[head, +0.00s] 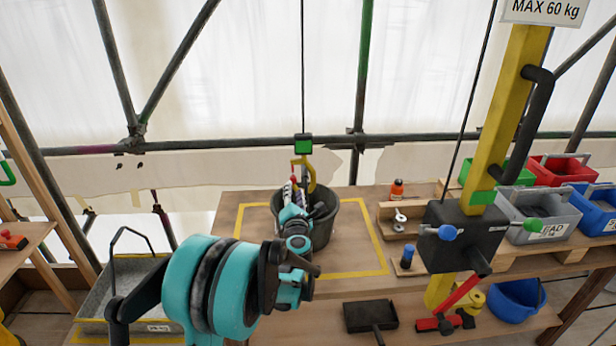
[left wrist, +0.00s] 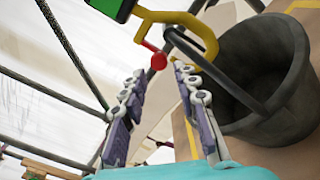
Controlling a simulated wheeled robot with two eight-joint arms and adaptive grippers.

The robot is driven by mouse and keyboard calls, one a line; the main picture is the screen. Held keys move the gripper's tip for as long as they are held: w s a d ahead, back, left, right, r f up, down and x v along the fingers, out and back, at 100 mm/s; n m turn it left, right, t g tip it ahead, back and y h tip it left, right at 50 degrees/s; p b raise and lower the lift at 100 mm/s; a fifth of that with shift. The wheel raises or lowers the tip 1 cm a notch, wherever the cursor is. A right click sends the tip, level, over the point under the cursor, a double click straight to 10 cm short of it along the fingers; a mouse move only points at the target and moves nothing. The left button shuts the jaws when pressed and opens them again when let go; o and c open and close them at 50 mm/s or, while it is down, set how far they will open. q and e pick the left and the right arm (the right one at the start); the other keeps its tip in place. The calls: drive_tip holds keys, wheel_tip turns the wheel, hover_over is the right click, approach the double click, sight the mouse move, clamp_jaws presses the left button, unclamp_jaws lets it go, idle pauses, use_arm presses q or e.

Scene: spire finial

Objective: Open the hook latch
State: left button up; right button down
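The yellow hook (head: 310,176) hangs from a green block (head: 303,144) on a cable, above the dark bucket (head: 322,222). In the left wrist view the hook (left wrist: 207,38) carries a latch with a red ball knob (left wrist: 158,61). The bucket's dark handle (left wrist: 222,78) runs up to the hook; whether it sits inside the hook is hard to tell. My left gripper (left wrist: 160,75) is open and empty, its two fingers apart, with the red knob just beyond and between the fingertips. In the head view my left gripper (head: 293,192) partly hides the bucket. My right gripper is not seen.
The bucket stands on a wooden table inside a yellow outline (head: 372,240). A black winch box (head: 465,238) on a yellow post stands at right. An orange bottle (head: 397,189) and a black dustpan (head: 370,317) lie nearby. Coloured bins (head: 540,213) fill the right side.

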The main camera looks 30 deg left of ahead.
sight(293, 182)
use_arm(q)
drive_tip(key=shift+b+x, duration=0.75)
drive_tip(key=shift+x, duration=2.6)
clamp_jaws()
